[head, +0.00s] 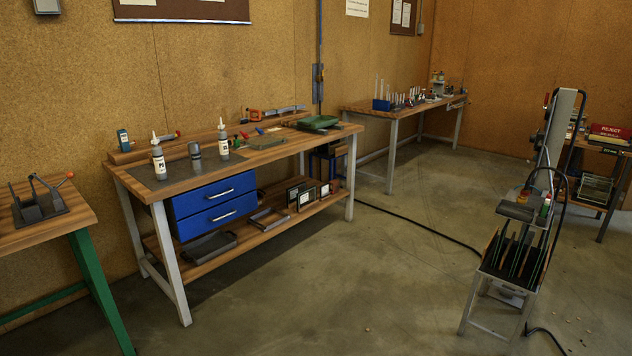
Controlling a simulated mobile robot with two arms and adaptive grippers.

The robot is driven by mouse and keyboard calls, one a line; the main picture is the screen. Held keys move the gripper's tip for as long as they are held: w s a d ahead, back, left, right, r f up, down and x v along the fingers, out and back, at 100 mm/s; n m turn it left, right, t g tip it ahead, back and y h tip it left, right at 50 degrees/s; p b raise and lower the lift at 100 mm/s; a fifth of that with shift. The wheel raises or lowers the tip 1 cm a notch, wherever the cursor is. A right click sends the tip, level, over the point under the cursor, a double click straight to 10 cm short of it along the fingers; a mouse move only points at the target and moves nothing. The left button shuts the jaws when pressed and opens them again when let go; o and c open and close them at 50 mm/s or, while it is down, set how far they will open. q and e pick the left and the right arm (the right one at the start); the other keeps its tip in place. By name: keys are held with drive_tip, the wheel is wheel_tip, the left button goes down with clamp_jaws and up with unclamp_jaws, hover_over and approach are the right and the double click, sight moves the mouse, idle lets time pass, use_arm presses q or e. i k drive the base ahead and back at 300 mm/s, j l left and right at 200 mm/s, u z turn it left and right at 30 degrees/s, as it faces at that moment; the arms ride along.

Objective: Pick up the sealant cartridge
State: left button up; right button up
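Two white-and-grey cartridge-like containers with pointed nozzles and dark-lettered labels stand upright on the middle workbench. The left nozzled container (158,159) is near the front left of the top, on a dark mat (176,172). The right nozzled container (223,140) stands farther back. A grey cylinder without a long nozzle (196,157) stands between them. I cannot tell for sure which of these is the sealant cartridge; the lettering is too small to read reliably. Neither of my grippers is in view.
The workbench (290,148) has blue drawers (213,196) and a lower shelf with trays and frames. A green-legged table (50,231) stands at left. A rack machine (515,255) stands at right, with a black cable across the floor. The concrete floor between (350,280) is mostly clear.

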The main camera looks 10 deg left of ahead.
sight(223, 134)
drive_tip(key=i+l+u, duration=0.2)
drive_tip(key=i+u, duration=0.25)
drive_tip(key=i, duration=0.15)
drive_tip(key=i+l+u, duration=0.9)
drive_tip(key=i+l, duration=0.15)
